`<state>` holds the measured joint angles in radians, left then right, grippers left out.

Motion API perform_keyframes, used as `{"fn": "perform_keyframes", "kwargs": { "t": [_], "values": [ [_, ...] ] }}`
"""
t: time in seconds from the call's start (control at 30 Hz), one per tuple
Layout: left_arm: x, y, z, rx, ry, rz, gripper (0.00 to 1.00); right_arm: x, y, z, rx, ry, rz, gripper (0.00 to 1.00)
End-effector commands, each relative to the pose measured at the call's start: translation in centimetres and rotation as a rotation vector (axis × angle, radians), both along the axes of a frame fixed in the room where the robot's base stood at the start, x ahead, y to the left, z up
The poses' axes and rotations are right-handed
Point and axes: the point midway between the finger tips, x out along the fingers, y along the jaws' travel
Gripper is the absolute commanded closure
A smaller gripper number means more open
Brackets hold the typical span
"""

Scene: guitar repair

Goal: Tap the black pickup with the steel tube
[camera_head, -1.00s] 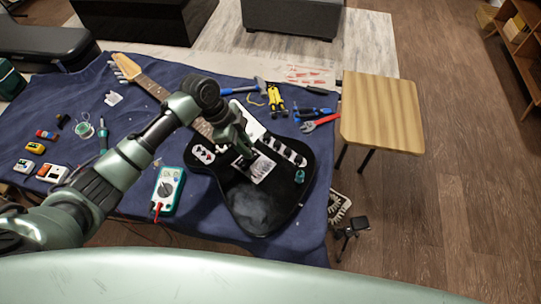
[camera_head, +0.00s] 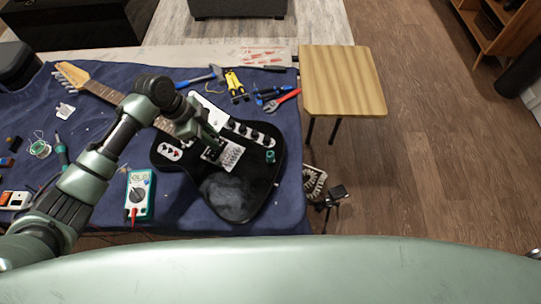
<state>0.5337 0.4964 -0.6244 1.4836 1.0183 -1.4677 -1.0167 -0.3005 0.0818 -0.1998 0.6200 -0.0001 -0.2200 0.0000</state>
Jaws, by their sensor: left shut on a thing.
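The black guitar (camera_head: 235,195) lies on the blue cloth with its neck toward the upper left. A silver bridge plate (camera_head: 222,156) sits on its body. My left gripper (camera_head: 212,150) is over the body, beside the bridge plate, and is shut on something. The held thing is mostly hidden by the gripper, so I cannot make out a steel tube. I cannot tell whether anything held touches the guitar. The black pickup cannot be told apart; my left gripper and arm cover the part near the bridge. My right gripper is not in view.
A multimeter (camera_head: 139,194) lies left of the guitar body. A hammer (camera_head: 198,79), yellow pliers (camera_head: 236,84) and a red-handled tool (camera_head: 284,101) lie behind it. A small teal piece (camera_head: 270,156) rests on the body. A wooden stool (camera_head: 343,82) stands right of the table.

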Motion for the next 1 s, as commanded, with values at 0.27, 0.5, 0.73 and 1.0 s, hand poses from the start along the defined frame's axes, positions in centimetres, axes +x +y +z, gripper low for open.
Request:
{"fn": "perform_keyframes", "kwargs": {
  "t": [0.27, 0.5, 0.73, 1.0],
  "values": [
    [0.0, 0.0, -0.2, 0.0, 0.0, 0.0, 1.0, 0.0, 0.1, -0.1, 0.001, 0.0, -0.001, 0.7],
    [0.0, 0.0, 1.3, 0.0, 0.0, -0.001, 1.0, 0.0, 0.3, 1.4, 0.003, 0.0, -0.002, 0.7],
    [0.0, 0.0, 3.8, 0.0, 0.0, -0.001, 1.0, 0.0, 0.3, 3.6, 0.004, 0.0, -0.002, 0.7],
    [0.0, 0.0, 6.0, 0.0, 0.0, -0.001, 1.0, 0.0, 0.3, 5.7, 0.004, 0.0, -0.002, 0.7]
  ]
}}
